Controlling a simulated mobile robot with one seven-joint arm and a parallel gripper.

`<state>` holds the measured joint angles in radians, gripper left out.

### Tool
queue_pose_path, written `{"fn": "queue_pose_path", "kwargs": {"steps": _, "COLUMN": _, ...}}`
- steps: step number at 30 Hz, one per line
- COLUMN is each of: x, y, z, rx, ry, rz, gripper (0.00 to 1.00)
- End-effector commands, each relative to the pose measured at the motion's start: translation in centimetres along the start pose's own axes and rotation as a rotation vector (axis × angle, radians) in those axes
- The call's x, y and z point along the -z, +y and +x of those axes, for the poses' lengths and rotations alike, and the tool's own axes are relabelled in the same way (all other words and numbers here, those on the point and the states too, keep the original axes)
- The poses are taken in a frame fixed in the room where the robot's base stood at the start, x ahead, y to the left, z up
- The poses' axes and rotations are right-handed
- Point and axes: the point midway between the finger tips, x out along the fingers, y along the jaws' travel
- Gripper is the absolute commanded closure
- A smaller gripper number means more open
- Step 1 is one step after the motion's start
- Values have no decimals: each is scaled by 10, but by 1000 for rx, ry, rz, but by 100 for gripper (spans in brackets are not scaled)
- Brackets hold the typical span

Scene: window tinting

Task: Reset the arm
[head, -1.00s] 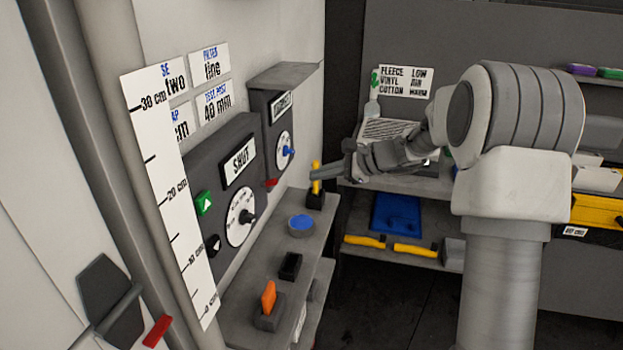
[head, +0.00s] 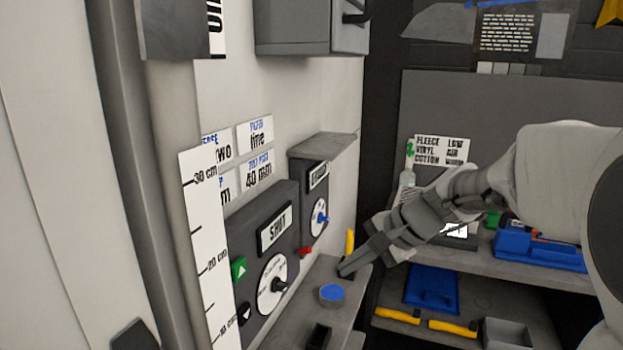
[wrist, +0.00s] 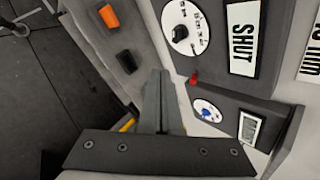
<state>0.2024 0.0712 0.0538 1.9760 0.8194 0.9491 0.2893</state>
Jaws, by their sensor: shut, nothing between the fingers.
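My gripper (head: 345,270) is shut and empty, its fingers pressed together and pointing left and down in the head view. Its tips are in front of the base of the yellow-handled lever (head: 350,241) on the grey ledge (head: 300,292); I cannot tell whether they touch it. In the wrist view the closed fingers (wrist: 160,78) point up the picture, between the ledge with its switches and the wall panels. A bit of yellow (wrist: 126,124) shows just left of the fingers. My arm comes in from the right in the head view.
The panel marked SHUT (head: 268,240) has a dial and a green button (head: 238,268). A second panel (head: 317,205) has a blue-pointer dial. Shelves with a blue tray (head: 432,288) stand behind my gripper.

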Motion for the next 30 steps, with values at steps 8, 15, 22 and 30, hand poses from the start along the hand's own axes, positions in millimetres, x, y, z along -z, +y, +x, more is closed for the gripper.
{"fn": "queue_pose_path", "kwargs": {"steps": 8, "x": -50, "y": 45, "z": -40, "rx": -143, "ry": 100, "rz": -309, "gripper": 100}}
{"fn": "queue_pose_path", "kwargs": {"steps": 15, "x": -80, "y": 90, "z": -70, "rx": -266, "ry": 184, "rz": -560, "gripper": 100}}
{"fn": "queue_pose_path", "kwargs": {"steps": 22, "x": -97, "y": 134, "z": -96, "rx": -383, "ry": 270, "rz": -791, "gripper": 100}}
{"fn": "queue_pose_path", "kwargs": {"steps": 30, "x": -104, "y": 170, "z": -114, "rx": -484, "ry": 339, "rz": -973, "gripper": 100}}
